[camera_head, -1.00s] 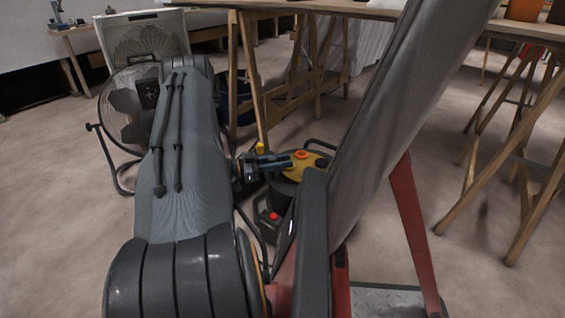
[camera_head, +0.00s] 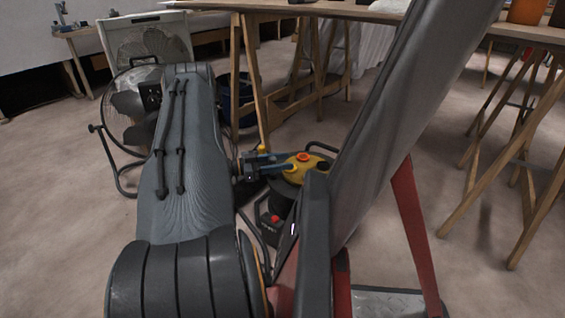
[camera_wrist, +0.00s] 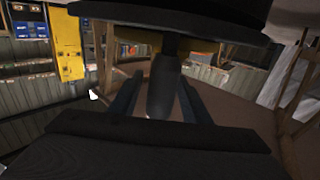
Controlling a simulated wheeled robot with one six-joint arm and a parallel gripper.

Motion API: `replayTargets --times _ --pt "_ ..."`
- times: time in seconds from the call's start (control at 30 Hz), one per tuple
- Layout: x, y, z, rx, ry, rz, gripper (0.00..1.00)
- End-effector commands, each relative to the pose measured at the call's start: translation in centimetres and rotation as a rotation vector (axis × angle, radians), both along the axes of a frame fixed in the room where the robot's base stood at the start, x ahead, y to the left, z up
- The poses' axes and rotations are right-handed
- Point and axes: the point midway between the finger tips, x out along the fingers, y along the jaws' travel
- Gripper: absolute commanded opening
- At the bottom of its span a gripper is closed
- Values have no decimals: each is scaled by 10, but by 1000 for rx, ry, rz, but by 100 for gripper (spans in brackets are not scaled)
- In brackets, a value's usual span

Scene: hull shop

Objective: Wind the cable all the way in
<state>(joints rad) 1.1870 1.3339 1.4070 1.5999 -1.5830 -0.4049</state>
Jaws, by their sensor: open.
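The cable reel shows in the head view as a yellow disc (camera_head: 297,168) with an orange hub, above a dark body low on the floor. My gripper (camera_head: 277,163) is at the left side of the disc, with its fingers reaching over the disc's edge. In the wrist view my gripper (camera_wrist: 160,100) has its two fingers apart. A dark, rounded, handle-like piece (camera_wrist: 162,85) stands between them; I cannot tell whether they touch it. The cable is not clearly visible, and part of the reel is hidden by my own arm.
A wooden trestle table (camera_head: 275,10) stands behind the reel. A floor fan (camera_head: 132,108) is to the left. More wooden trestles (camera_head: 515,150) stand at the right. A black unit with a red button (camera_head: 274,217) sits just below the disc. Open floor lies between these.

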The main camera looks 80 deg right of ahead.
Motion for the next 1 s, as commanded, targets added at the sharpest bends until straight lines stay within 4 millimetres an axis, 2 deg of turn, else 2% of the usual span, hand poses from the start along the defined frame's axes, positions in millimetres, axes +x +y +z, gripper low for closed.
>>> replayTargets --times 0.5,0.67,1.0 --pt "65 24 1 1 0 2 43" --pt "72 27 0 0 0 1 43" --pt "72 27 0 0 0 0 43"
